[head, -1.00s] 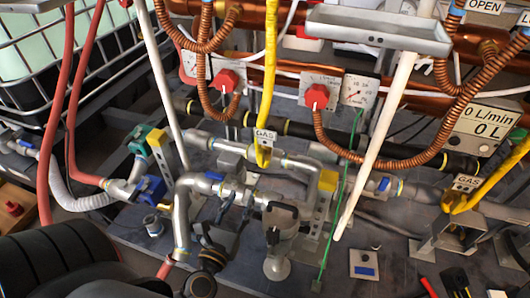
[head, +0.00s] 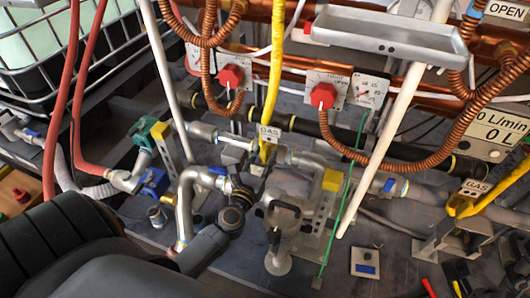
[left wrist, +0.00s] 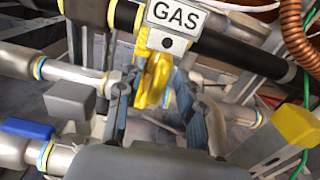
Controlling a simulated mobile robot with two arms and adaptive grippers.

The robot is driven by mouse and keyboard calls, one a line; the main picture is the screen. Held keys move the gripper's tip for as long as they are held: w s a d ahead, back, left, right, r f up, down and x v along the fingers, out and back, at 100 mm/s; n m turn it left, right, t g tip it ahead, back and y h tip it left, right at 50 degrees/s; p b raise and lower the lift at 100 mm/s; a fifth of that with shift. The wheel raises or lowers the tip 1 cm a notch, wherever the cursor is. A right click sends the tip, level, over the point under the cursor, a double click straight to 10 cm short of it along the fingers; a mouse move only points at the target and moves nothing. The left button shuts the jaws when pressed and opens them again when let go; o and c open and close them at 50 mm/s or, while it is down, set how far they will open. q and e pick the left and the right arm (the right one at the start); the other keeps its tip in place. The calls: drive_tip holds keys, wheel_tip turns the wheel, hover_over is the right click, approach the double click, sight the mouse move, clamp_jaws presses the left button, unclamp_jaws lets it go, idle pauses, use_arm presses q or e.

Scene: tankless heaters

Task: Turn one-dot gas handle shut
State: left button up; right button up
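A white GAS label (head: 270,133) hangs at the middle of the pipework. It also shows in the left wrist view (left wrist: 173,18), with a single dark dot on the plate below it. A yellow piece (left wrist: 153,82), which looks like the one-dot gas handle, hangs just below that plate. My left gripper (left wrist: 160,80) is open, its two dark fingers on either side of the yellow piece. The left finger is close to it; I cannot tell whether it touches. In the head view, my left gripper (head: 263,172) partly hides behind my wrist, below the label. My right gripper is not in view.
A second GAS label (head: 474,187) with a yellow piece stands at the right. Red knobs (head: 322,95) sit behind on panels. A white slanted pipe (head: 385,135), a blue-handled valve (left wrist: 30,129) and a yellow block (left wrist: 297,125) are near the gripper.

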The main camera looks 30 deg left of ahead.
use_arm(q)
drive_tip(key=shift+w+a, duration=0.15)
drive_tip(key=shift+w, duration=0.5)
clamp_jaws()
